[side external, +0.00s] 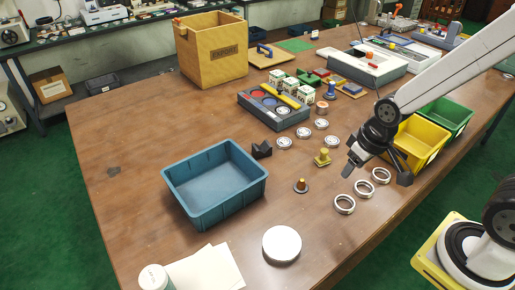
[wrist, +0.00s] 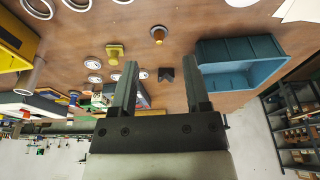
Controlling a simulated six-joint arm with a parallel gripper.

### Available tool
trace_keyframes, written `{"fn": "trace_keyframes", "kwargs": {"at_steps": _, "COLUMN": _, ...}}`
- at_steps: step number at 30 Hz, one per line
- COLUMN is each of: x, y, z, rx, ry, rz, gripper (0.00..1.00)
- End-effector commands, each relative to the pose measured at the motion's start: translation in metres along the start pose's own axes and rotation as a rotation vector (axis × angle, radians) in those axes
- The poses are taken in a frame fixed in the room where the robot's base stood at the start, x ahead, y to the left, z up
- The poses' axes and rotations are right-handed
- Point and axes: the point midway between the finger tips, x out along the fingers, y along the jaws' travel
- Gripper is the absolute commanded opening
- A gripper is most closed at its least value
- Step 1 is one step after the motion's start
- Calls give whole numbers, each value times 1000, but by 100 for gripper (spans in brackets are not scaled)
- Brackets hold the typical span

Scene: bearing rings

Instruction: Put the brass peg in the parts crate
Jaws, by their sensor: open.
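A yellow, brass-coloured peg (side external: 323,157) with a square base stands upright on the wooden table, left of my gripper; it also shows in the wrist view (wrist: 115,52). A smaller peg (side external: 300,185) with an orange-brown top and dark round base stands nearer the front; it shows in the wrist view (wrist: 158,35). The blue open crate (side external: 190,203) stands left of both pegs and looks empty; it shows in the wrist view (wrist: 238,86). My gripper (side external: 376,173) is open and empty above the table, to the right of the pegs. Both fingers (wrist: 160,66) show in the wrist view.
Several metal rings lie about, one (side external: 344,204) near my gripper. A black V-shaped block (side external: 262,149) sits between crate and yellow peg. A white disc (side external: 282,245) lies in front. Yellow (side external: 421,145) and green bins stand right. A wooden box (side external: 213,65) stands behind.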

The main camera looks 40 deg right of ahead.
Motion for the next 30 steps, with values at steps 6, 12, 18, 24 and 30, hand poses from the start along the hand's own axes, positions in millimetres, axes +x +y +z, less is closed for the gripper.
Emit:
{"fn": "trace_keyframes", "kwargs": {"at_steps": 6, "x": 0, "y": 0, "z": 0, "rx": 1, "ry": -1, "rz": 0, "gripper": 82}}
{"fn": "trace_keyframes", "kwargs": {"at_steps": 12, "x": 0, "y": 0, "z": -1, "rx": 1, "ry": -2, "rz": -1, "gripper": 82}}
{"fn": "trace_keyframes", "kwargs": {"at_steps": 18, "x": 6, "y": 1, "z": -10, "rx": -34, "ry": -11, "rz": -6, "gripper": 82}}
{"fn": "trace_keyframes", "kwargs": {"at_steps": 24, "x": 23, "y": 3, "z": -32, "rx": -138, "ry": -32, "rz": -20, "gripper": 82}}
{"fn": "trace_keyframes", "kwargs": {"at_steps": 30, "x": 51, "y": 7, "z": -61, "rx": -280, "ry": -54, "rz": -45, "gripper": 82}}
